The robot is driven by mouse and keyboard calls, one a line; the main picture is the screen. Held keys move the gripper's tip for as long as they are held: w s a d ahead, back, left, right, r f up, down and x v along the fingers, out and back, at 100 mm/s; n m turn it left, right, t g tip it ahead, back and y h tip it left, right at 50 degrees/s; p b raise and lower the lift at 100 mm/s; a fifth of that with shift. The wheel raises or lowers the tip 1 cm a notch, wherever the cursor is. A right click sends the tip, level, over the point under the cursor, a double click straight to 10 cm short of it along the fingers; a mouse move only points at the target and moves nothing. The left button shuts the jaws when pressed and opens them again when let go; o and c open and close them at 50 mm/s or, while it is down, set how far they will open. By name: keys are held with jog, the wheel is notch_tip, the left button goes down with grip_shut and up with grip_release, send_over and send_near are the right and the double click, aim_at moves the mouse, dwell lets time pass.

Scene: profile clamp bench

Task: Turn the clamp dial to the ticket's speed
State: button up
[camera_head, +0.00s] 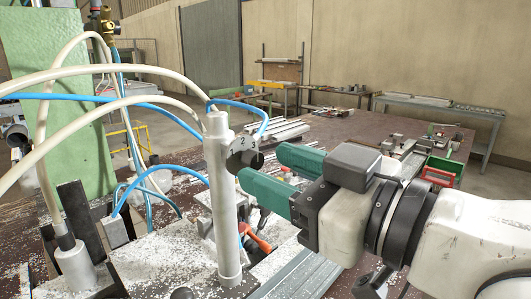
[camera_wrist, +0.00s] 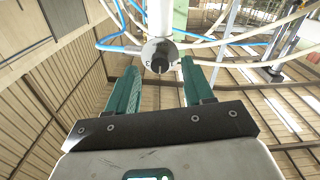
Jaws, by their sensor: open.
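The clamp dial (camera_head: 243,143) is a small grey plate with the digits 2 and 3 readable, mounted on an upright grey clamp cylinder (camera_head: 222,225). Its black knob (camera_head: 240,161) faces my gripper (camera_head: 264,164). In the wrist view the round dial plate (camera_wrist: 147,50) and the black knob (camera_wrist: 160,64) show between the tips of my gripper (camera_wrist: 160,68). My green fingers are open, one on each side of the knob, with a gap to it. The knob's setting is too small to tell. I cannot make out a ticket in either view.
White and blue hoses (camera_head: 150,99) arc around the cylinder. A chip-strewn metal bed (camera_head: 170,255) lies below it, with an orange-red handle (camera_head: 262,243) nearby. A brown table (camera_head: 345,130) with a red and green bin (camera_head: 441,170) is behind my arm.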

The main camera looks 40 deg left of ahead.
aim_at(251, 159)
jog(key=shift+w+a, duration=0.1)
jog(key=shift+a, duration=1.2)
jog(key=shift+c, duration=0.3)
grip_shut()
